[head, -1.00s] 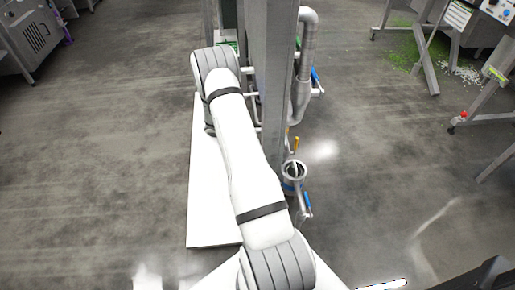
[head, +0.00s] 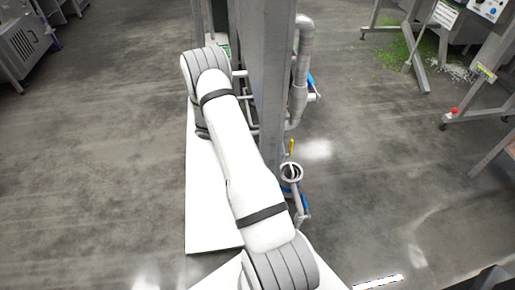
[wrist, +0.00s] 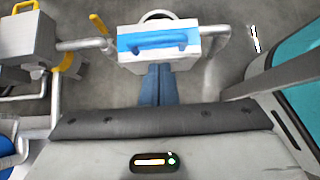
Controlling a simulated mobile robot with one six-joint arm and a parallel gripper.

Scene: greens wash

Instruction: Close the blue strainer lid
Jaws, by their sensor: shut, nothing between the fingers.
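A white box-like part with a bright blue panel and a blue bar handle (wrist: 158,39), which looks like the blue strainer lid, is at the top middle of the wrist view. It sits in front of a round pipe opening. My gripper (wrist: 160,70) shows as two dark blue fingers, together and empty, with their tips at the lower edge of the white part. I cannot tell whether they touch it. How far the lid is open is unclear. In the head view my arm hides the gripper, and I cannot single out the lid.
Grey pipes and a box with a yellow handle (wrist: 24,7) are at the wrist view's left. In the head view a steel post (head: 266,80) stands close beside my arm. An open round pipe end (head: 291,172) is at its foot.

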